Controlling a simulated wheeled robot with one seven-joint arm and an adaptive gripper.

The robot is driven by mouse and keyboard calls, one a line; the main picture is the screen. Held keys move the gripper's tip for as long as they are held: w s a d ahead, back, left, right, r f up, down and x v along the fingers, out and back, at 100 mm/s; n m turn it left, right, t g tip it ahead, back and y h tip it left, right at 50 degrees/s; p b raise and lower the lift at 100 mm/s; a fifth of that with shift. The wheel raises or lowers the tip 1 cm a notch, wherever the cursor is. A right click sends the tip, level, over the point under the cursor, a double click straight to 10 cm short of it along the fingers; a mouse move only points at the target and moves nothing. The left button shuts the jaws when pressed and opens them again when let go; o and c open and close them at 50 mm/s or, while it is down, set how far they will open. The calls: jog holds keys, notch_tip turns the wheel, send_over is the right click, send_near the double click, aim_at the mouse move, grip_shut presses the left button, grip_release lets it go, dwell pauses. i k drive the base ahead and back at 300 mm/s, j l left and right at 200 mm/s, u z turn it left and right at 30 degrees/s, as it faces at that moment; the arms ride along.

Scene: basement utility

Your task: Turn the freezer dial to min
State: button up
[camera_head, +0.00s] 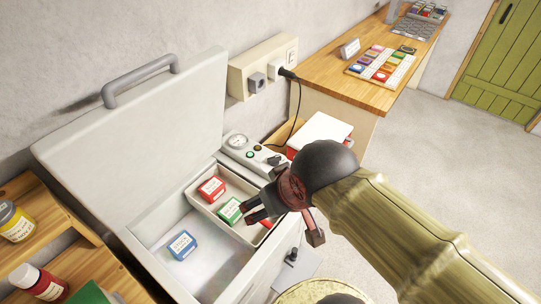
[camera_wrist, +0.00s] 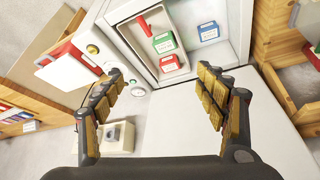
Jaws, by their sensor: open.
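The chest freezer (camera_head: 215,262) stands with its lid (camera_head: 150,135) raised. Its control panel (camera_head: 232,155) lies beside the opening, with a round gauge (camera_head: 237,141), small green and red lamps, and a dark knob-like part (camera_head: 273,160) that seems to be the dial. Its setting is too small to read. In the wrist view the gauge (camera_wrist: 138,89) shows beside the left finger, which covers part of the panel. My gripper (camera_head: 284,220) is open and empty, above the freezer's right side near the basket and apart from the panel. It also shows in the wrist view (camera_wrist: 160,74).
A basket (camera_head: 206,206) in the freezer holds red and green boxes; a blue box (camera_head: 181,245) lies below. A wall socket (camera_head: 258,82) with a plugged black cord is behind. A wooden bench (camera_head: 340,88) stands at the back right. Open floor lies right.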

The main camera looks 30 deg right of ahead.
aim_at(273, 161)
jog(key=l, duration=0.4)
jog(key=i+l, duration=0.1)
jog(key=l, duration=0.3)
jog(key=i+l, duration=0.1)
jog(key=l, duration=0.3)
jog(key=i+l, duration=0.1)
jog(key=l, duration=0.35)
